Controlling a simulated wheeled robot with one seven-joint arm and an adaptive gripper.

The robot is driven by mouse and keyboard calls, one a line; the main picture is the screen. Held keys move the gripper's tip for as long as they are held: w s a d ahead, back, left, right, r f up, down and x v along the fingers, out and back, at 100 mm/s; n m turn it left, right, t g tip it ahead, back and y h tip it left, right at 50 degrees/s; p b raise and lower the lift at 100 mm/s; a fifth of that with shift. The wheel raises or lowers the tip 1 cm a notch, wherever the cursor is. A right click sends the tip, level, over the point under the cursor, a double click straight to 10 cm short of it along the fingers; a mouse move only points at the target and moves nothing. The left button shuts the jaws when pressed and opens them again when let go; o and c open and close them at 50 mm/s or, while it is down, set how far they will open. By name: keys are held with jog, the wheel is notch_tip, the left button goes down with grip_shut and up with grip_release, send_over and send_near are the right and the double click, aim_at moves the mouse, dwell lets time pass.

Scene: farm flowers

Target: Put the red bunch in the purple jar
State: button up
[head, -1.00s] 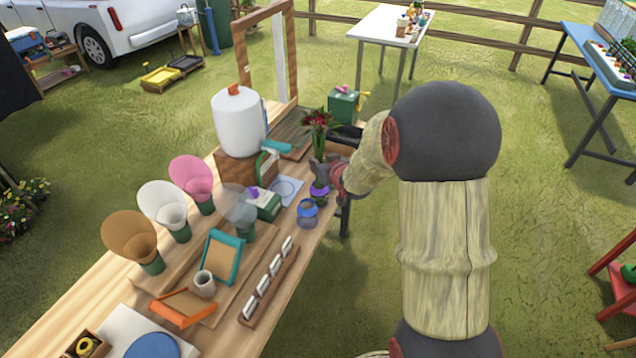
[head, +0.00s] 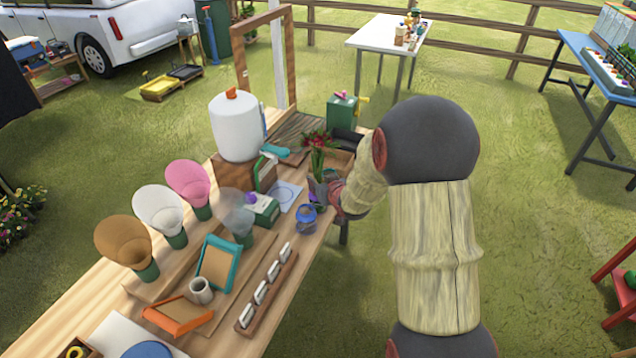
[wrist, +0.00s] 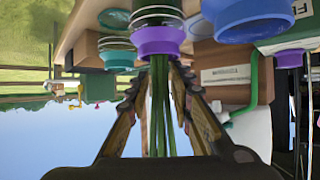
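The red bunch (head: 317,138) stands upright, red blooms on top and long green stems below. My gripper (head: 320,186) is shut on the stems, which also show between its fingers in the wrist view (wrist: 159,110). The purple jar, a clear jar with a purple rim (wrist: 160,40), stands on the table directly below the gripper. The stems' lower ends meet its rim; I cannot tell how far inside they are. In the head view the purple jar is mostly hidden by my gripper. The blooms are out of the wrist view.
A blue-rimmed jar (head: 306,217) stands close in front of the purple one. A teal-rimmed jar (wrist: 117,55) is beside it in the wrist view. A green-and-white box (head: 262,209), paper cones (head: 188,185) and a white canister (head: 238,128) stand left on the wooden table (head: 112,300).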

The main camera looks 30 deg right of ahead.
jog(key=shift+o, duration=1.2)
jog(key=shift+r, duration=0.1)
jog(key=shift+s+r, duration=0.2)
jog(key=s+a+r+g+p, duration=0.1)
jog(key=s+a+r+p, duration=0.3)
jog(key=s+r, duration=0.8)
jog(key=s+a+r+g, duration=0.2)
jog(key=s+a, duration=0.3)
jog(key=s, duration=0.3)
jog(key=s+a+r+n+g+y, duration=0.1)
jog(key=s+a+r, duration=0.2)
jog(key=s, duration=0.6)
jog(key=s+a+r+g, duration=0.2)
jog(key=s+a+r, duration=0.1)
jog(key=s+a, duration=0.4)
jog(key=shift+s+a+r+g, duration=0.15)
jog(key=shift+s+a+g, duration=0.15)
jog(key=shift+s, duration=0.55)
